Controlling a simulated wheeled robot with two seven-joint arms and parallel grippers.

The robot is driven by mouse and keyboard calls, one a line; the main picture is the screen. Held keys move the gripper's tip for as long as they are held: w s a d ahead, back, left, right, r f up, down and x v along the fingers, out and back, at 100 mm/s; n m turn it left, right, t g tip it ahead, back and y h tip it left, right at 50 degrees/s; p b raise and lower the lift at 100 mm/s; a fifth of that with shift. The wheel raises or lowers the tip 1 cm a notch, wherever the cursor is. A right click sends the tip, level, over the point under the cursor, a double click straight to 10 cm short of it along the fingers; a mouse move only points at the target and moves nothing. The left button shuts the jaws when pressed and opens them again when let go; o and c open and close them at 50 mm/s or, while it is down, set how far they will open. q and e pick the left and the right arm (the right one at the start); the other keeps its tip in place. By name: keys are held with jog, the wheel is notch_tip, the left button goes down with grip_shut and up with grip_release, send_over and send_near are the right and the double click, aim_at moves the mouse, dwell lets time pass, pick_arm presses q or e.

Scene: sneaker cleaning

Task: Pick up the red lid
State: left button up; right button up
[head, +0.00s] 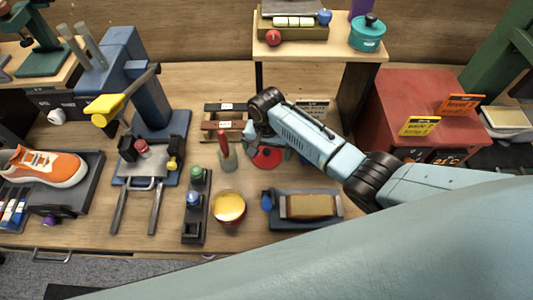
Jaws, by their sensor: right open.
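A round red piece with a dark centre, which looks like the red lid (267,159), lies on the workbench in the middle of the head view. My right arm reaches in from the right, and its gripper (252,134) is above and just behind the red lid. The right gripper is open, with its jaws partly hidden by my dark wrist. I cannot tell whether it touches the lid. Part of the lid's far side is covered by the arm. My left gripper is not in view.
A cup with a red-handled tool (228,157) stands close left of the lid. A raised shelf (330,50) and red cabinet (432,100) stand behind and right.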

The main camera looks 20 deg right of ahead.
jog(key=c, duration=0.8)
jog(key=shift+r, duration=0.1)
